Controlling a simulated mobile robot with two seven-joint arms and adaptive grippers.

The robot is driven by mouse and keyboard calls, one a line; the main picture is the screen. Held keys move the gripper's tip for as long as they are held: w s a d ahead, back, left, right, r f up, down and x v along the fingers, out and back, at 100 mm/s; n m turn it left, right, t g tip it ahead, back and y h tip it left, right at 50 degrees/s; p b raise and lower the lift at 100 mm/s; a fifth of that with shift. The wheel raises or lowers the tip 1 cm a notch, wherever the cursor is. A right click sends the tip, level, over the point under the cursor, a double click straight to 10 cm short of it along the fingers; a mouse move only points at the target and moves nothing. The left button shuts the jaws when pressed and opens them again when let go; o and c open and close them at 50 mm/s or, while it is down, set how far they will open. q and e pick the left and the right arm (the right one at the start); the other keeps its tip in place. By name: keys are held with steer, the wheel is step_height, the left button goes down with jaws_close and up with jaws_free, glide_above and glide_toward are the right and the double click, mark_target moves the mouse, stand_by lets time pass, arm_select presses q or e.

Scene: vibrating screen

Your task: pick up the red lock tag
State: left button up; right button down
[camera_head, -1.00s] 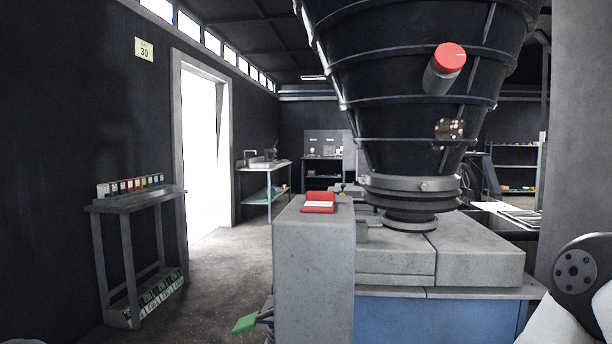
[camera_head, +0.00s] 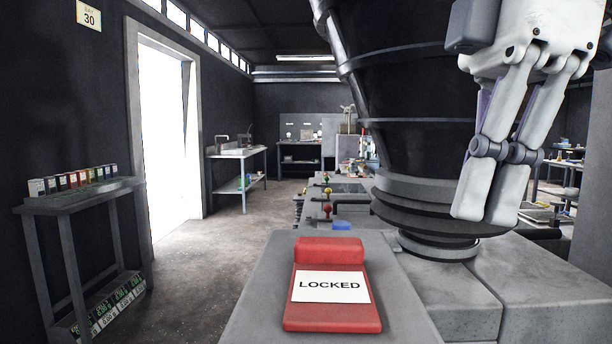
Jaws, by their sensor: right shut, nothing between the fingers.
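The red lock tag (camera_head: 331,322) lies flat on top of a grey block (camera_head: 262,305), close in front of me. It carries a white label reading LOCKED and has a raised red ridge at its far end. My right gripper (camera_head: 484,217) hangs at the upper right, fingers pointing down and together, with nothing between them. It is to the right of the tag and above it, apart from it. My left gripper is not in view.
A large black ribbed hopper (camera_head: 410,100) stands behind the block, with a round grey collar (camera_head: 425,205) at its foot. A grey shelf stand (camera_head: 85,197) with several small boxes is at the left. Open floor (camera_head: 200,265) lies between stand and block.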

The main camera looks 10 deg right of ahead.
mark_target(320, 243)
steer(key=a, duration=0.4)
steer(key=w+a, duration=0.1)
steer(key=a, duration=0.6)
steer(key=shift+w+a+f, duration=0.15)
steer(key=shift+a+f, duration=0.2)
steer(key=shift+d, duration=0.1)
steer(key=shift+w+f, duration=0.1)
steer(key=shift+f, duration=0.3)
steer(key=shift+w, duration=0.1)
